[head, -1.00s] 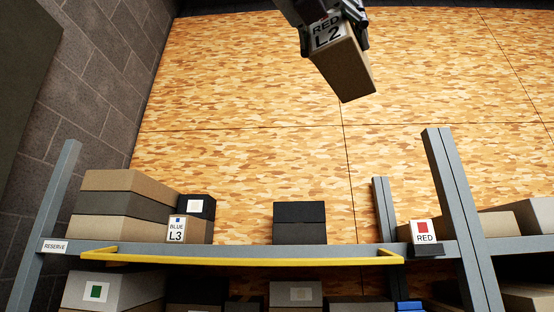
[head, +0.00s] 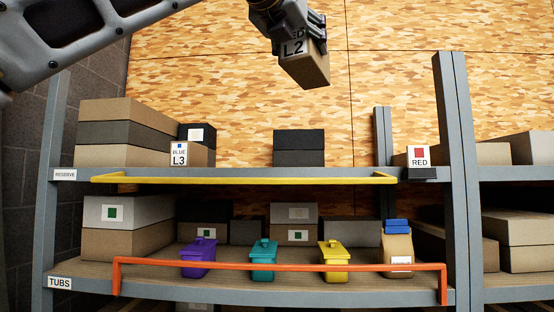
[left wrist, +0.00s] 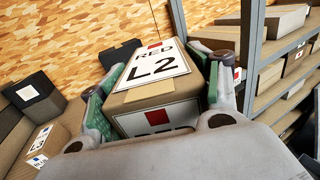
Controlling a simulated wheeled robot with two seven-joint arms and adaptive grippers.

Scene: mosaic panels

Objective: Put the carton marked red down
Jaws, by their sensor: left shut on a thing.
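The carton marked red (head: 306,69) is a brown box with a white "L2" label, held in the air above the upper shelf. My left gripper (head: 300,38) is shut on it from above. In the left wrist view, the carton (left wrist: 157,92) sits tilted between the two fingers of the left gripper (left wrist: 158,100), its "RED L2" label facing up. My right gripper is not in view.
A yellow rail (head: 245,179) fronts the upper shelf. A BLUE L3 carton (head: 179,154) and stacked boxes (head: 125,133) stand left, black boxes (head: 298,148) mid-shelf. Shelf room shows on both sides of the black boxes. Below, several tubs (head: 198,258) stand behind an orange rail (head: 280,266). Posts (head: 457,170) stand right.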

